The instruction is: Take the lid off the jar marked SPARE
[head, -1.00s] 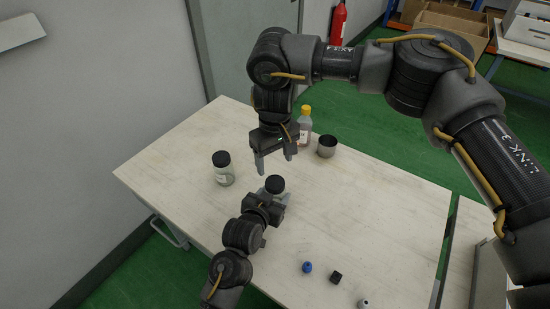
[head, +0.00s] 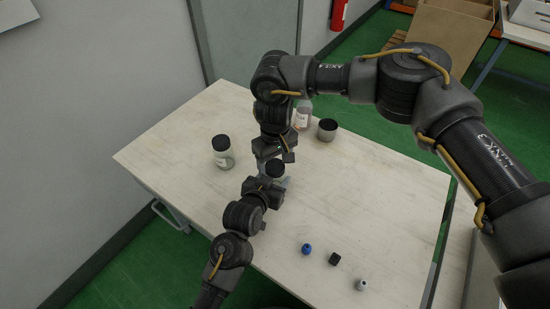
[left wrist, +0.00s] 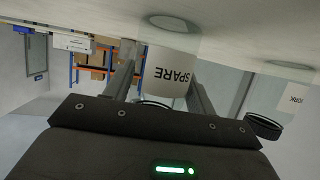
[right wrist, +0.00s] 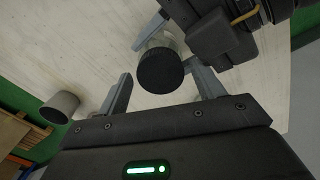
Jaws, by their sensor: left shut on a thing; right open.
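The jar marked SPARE shows its white label upside down in the left wrist view (left wrist: 172,72). My left gripper (left wrist: 163,88) is shut on this jar's body, which stands on the table. My right gripper (right wrist: 163,88) is open above the jar, pointing down, with one finger on each side of the lid and gaps between. In the head view the two grippers (head: 272,186) (head: 274,161) hide much of the jar.
Another black-lidded jar (head: 223,153), its label partly readable as "ORK", stands to the left. A bottle (head: 303,115) and a metal cup (head: 327,130) stand behind. A blue piece (head: 306,249), a black cube (head: 334,259) and a pale piece (head: 361,285) lie in front. The table's right side is clear.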

